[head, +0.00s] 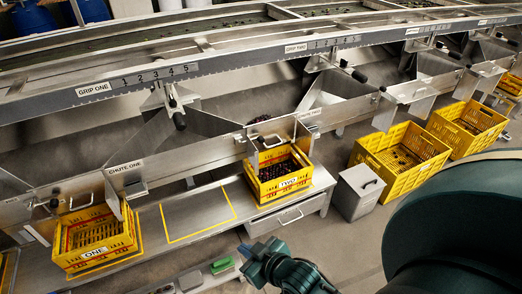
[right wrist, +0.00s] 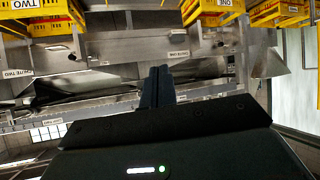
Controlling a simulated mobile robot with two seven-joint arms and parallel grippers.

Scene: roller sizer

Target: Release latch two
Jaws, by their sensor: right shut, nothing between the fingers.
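My right gripper (head: 252,262) is low in the head view, in front of the bench and below crate TWO. Its fingers are together and empty in the right wrist view (right wrist: 157,88). Chute two (head: 308,113) is at the middle of the steel frame, above the yellow crate TWO (head: 287,186), which holds dark fruit. A small dark knob (head: 240,139) sits on the frame left of that crate. No label reads latch two, so I cannot tell if this knob is it. My gripper is well apart from the frame. My left gripper is not seen.
Crate ONE (head: 97,247) stands at the left end of the steel bench (head: 233,222). A yellow outlined area on the bench is bare. A grey bin (head: 358,192) and two yellow crates (head: 400,160) stand right. Black grip handles (head: 359,76) stick out above the chutes.

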